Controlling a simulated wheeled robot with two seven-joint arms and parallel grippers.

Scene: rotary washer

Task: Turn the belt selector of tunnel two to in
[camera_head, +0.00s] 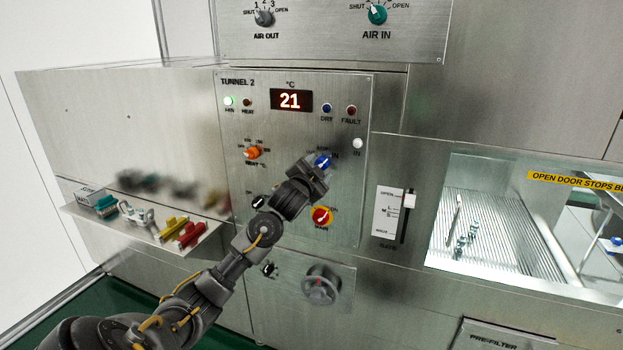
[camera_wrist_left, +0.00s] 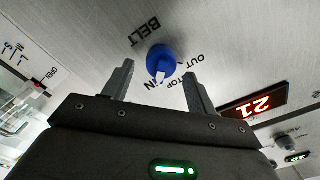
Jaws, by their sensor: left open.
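The tunnel two panel (camera_head: 300,120) carries the belt selector (camera_head: 323,160), a blue knob partly hidden by my left gripper (camera_head: 316,168). In the left wrist view the blue knob (camera_wrist_left: 159,60) shows beside the word BELT, with OUT, STOP and IN around it. Its white pointer is on the side of STOP and IN; I cannot tell exactly which it marks. My left gripper's fingers (camera_wrist_left: 158,76) are open, one on each side of the knob's near edge. Whether they touch it is unclear. My right gripper is not in view.
An orange knob (camera_head: 253,153) and a red knob on yellow (camera_head: 322,216) are close to my left gripper. A lever slider (camera_head: 409,200) stands to the right. A shelf (camera_head: 150,236) with small loose items is at left. A grey dial (camera_head: 321,284) sits below.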

